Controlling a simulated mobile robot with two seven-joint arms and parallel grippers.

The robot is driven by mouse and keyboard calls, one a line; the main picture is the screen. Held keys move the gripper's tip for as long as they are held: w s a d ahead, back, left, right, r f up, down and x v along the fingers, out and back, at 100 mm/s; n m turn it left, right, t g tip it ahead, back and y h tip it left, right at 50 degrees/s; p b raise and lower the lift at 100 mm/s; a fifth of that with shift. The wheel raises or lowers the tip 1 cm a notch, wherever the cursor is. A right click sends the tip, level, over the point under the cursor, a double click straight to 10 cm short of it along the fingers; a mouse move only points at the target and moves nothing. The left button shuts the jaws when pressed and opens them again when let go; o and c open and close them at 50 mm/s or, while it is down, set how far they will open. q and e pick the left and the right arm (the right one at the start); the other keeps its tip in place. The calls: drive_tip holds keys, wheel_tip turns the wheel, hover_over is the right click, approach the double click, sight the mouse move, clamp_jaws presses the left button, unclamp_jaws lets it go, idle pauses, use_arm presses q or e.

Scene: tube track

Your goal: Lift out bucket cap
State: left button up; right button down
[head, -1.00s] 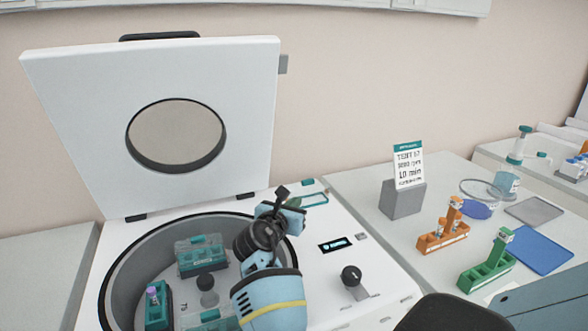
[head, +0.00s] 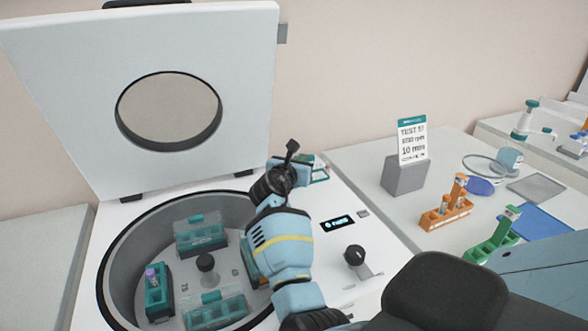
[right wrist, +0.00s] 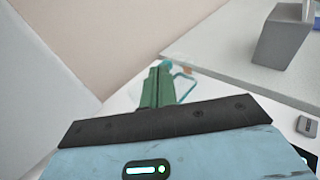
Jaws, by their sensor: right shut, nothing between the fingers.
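The centrifuge bowl (head: 125,250) is open, with buckets inside. The far bucket (head: 202,238) and front bucket (head: 216,312) wear clear caps with teal handles. The left bucket (head: 157,300) has no cap and holds a purple-topped tube (head: 152,276). The right bucket (head: 254,268) is largely hidden by my arm. A clear, green-edged cap (head: 320,172) lies on the deck at the back right, beside my right gripper (head: 291,150). That gripper is shut and empty. My left gripper is out of view.
The raised lid (head: 60,100) stands behind the bowl. A knob (head: 355,257) and display (head: 337,224) are on the deck. On the bench stand a sign holder (head: 404,177), an orange rack (head: 445,212) and a green rack (head: 495,238).

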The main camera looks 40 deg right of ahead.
drive_tip(key=x, duration=0.4)
drive_tip(key=shift+w+d+f+b, duration=0.15)
drive_tip(key=shift+f+b, duration=0.1)
drive_tip(key=shift+b, duration=0.05)
drive_tip(key=shift+f, duration=0.4)
